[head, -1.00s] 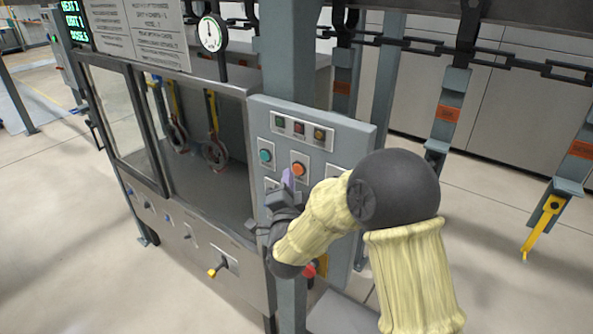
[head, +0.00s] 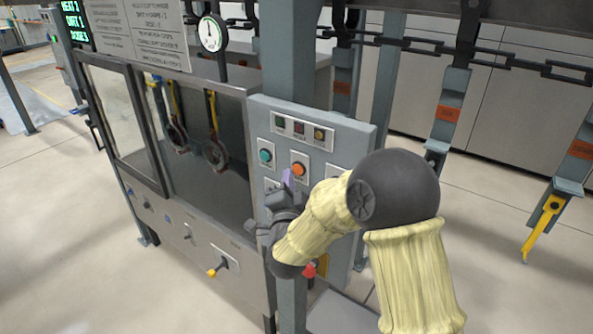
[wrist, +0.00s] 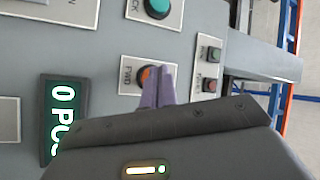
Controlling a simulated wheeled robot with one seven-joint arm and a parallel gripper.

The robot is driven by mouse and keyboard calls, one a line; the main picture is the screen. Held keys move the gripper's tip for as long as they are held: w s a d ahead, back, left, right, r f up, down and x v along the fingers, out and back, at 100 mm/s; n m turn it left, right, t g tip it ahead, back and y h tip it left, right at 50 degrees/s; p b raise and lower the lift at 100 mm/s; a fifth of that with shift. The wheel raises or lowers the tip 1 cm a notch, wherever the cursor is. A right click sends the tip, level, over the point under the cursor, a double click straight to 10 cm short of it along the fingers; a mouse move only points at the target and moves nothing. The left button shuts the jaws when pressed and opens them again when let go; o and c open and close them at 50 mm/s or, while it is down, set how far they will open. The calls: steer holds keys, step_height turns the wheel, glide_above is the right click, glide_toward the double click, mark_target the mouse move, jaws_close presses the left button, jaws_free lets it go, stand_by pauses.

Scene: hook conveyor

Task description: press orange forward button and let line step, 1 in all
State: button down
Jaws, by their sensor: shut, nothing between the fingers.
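The orange forward button (head: 299,170) sits on a light plate on the grey control panel (head: 345,140). In the wrist view the button (wrist: 144,74), labelled FWD, is partly hidden behind my fingers. My gripper (head: 288,178) is shut and empty, its purple fingertips (wrist: 160,72) pointing at the panel. In the wrist view the tips overlap the button's right side; I cannot tell whether they touch it. In the head view the tips show just left of and below the button.
A teal button (head: 265,156) is left of the orange one. Indicator lamps (head: 299,129) are above. A red knob (head: 309,270) is low beside my arm. Chain hangers (head: 448,112) hang at right. A glass-fronted cabinet (head: 120,110) stands left.

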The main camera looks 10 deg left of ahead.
steer(key=shift+w+d+f+b, duration=0.15)
steer(key=shift+w+b, duration=0.1)
steer(key=shift+b, duration=0.15)
